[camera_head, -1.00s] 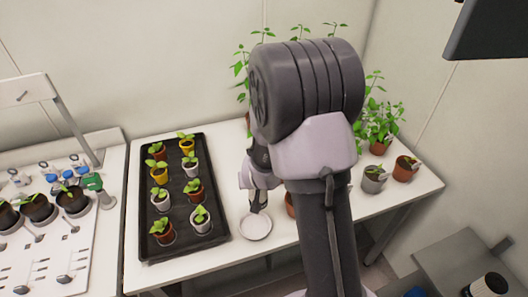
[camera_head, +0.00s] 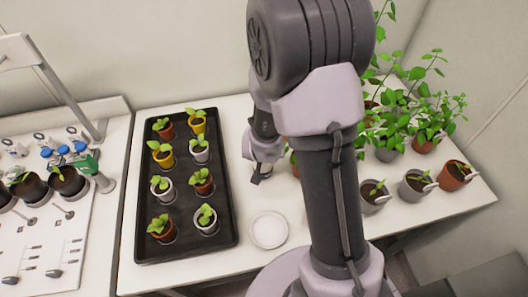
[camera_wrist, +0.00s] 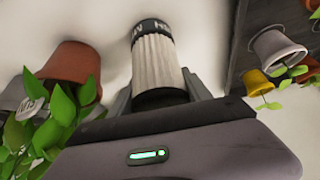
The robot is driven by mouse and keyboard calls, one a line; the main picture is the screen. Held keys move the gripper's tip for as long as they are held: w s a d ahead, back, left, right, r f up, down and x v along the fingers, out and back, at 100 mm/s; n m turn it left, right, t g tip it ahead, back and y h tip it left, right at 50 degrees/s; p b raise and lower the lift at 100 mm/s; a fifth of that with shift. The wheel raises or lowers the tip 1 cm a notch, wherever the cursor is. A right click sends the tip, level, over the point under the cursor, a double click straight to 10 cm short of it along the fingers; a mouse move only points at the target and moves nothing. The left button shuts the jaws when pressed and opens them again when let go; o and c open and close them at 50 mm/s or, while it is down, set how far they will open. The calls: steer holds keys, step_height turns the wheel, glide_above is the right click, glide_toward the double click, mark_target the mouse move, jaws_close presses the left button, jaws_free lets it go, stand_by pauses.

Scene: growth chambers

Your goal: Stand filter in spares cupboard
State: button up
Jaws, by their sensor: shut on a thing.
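The filter (camera_wrist: 157,62), a pale pleated cylinder with black end bands, shows in the wrist view. My gripper (camera_wrist: 160,92) is shut on it, with a finger on each side. In the head view my gripper (camera_head: 262,172) is over the white table, right of the black tray and behind the white saucer; my arm partly covers it, and the filter is not clear there. I cannot tell whether the filter touches the table. I cannot make out the spares cupboard; only a plain grey surface (camera_head: 492,280) shows at the lower right.
The black tray (camera_head: 228,235) holds several potted seedlings. A white saucer (camera_head: 269,230) lies on the white table (camera_head: 215,275). Leafy plants and pots, including a terracotta pot (camera_head: 453,176), crowd the right. In the wrist view a terracotta pot (camera_wrist: 70,65) is near the filter.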

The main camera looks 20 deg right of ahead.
steer(key=shift+s+a, duration=0.15)
steer(key=shift+a, duration=0.15)
steer(key=o, duration=1.5)
steer(key=shift+d, duration=0.1)
steer(key=shift+o, duration=0.2)
